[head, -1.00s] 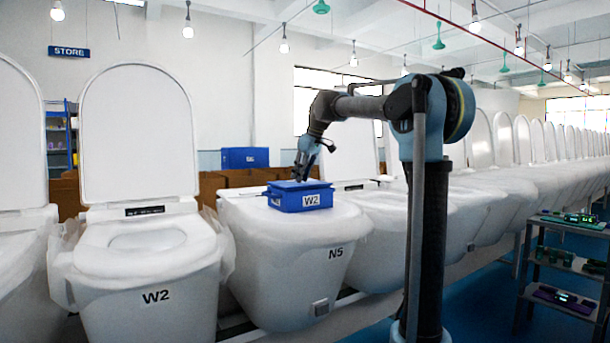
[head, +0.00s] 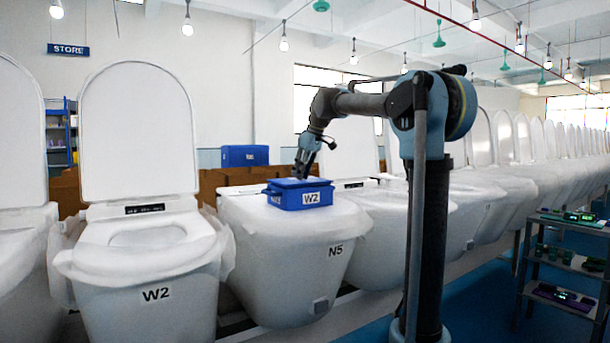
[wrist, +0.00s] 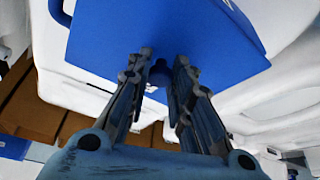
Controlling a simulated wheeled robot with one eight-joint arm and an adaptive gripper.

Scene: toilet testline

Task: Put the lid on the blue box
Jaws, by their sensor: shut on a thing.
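The blue box (head: 288,200) carries a white W2 label and sits on the wrapped top of the white toilet marked N5 (head: 275,245). The blue lid (head: 287,185) lies across the top of the box, level or nearly so; I cannot tell if it is fully seated. My gripper (head: 299,178) points down at the lid's middle. In the wrist view, my gripper (wrist: 163,65) is shut on a small dark blue knob (wrist: 158,75) on the flat blue lid (wrist: 120,35). The fingers hide part of the knob.
A toilet marked W2 (head: 140,250) with its seat cover raised stands left. More wrapped toilets run off to the right. A shelf rack (head: 565,260) with small parts stands at the right edge. A blue bin (head: 245,156) and brown boxes are behind.

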